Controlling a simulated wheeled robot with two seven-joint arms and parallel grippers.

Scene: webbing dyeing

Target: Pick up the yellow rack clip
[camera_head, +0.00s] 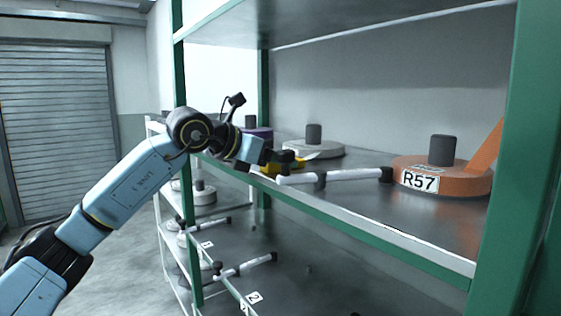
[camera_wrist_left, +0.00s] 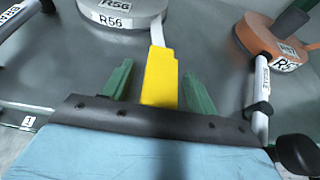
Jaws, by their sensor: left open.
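The yellow rack clip (camera_wrist_left: 159,80) lies between the two green fingers of my left gripper (camera_wrist_left: 158,92) in the left wrist view. The fingers are open, with a gap on each side of the clip. A white webbing strip runs from the clip's far end toward the white roll labelled R56 (camera_wrist_left: 118,20). In the head view the clip (camera_head: 287,164) shows at the shelf's front edge, partly hidden by my left gripper (camera_head: 272,160). My right gripper is not in view.
An orange roll labelled R57 (camera_head: 465,180) sits to the right on the same shelf. A white rod (camera_head: 340,175) with black ends lies near the shelf edge, close to my left gripper. A green post (camera_head: 520,150) stands at the right. Lower shelves hold more rolls and rods.

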